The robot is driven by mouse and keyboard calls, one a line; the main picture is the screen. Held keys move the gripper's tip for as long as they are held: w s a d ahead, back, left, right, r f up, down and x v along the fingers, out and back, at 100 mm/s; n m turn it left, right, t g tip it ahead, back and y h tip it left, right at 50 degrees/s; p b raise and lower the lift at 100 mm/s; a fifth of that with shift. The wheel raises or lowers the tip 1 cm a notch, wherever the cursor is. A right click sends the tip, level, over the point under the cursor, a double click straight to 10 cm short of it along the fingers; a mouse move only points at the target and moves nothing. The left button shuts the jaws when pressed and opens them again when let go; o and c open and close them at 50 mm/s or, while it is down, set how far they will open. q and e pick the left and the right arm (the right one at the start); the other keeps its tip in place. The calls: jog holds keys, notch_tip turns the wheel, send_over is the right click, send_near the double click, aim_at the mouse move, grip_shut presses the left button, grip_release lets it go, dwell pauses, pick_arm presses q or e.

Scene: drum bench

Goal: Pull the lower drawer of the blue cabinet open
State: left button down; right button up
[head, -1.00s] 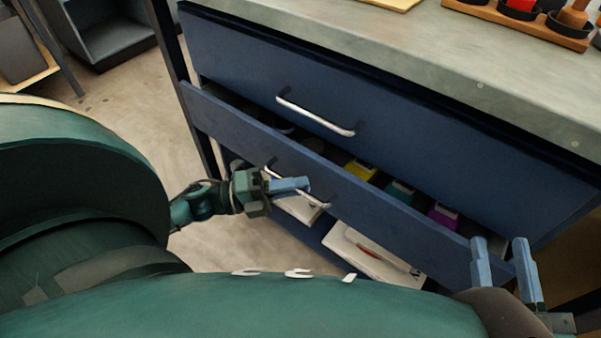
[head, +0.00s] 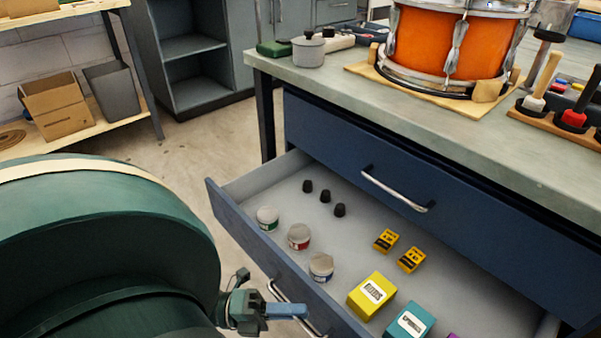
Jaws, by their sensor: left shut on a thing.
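The blue cabinet (head: 340,135) stands under the grey benchtop, with its upper drawer shut. Its lower drawer (head: 240,228) is pulled well out, and its pale inside shows. The lower drawer's silver handle (head: 281,294) is on its front, at the bottom of the view. My left gripper (head: 290,311) is at that handle and shut on it, its blue fingers lying across the bar. The lower right part of the drawer is cut off by the picture edge. My right gripper does not show.
In the drawer are several jars (head: 299,236), black knobs (head: 324,197), small yellow boxes (head: 386,240), a larger yellow box (head: 371,296) and a teal box (head: 411,322). An orange drum (head: 445,45) stands on the benchtop. Floor left of the cabinet is clear.

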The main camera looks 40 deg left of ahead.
pick_arm(q)
jog(key=shift+s, duration=0.25)
jog(key=c, duration=1.8)
grip_release()
jog(key=shift+o, duration=0.2)
jog(key=v, duration=1.3)
jog(key=shift+p, duration=0.3)
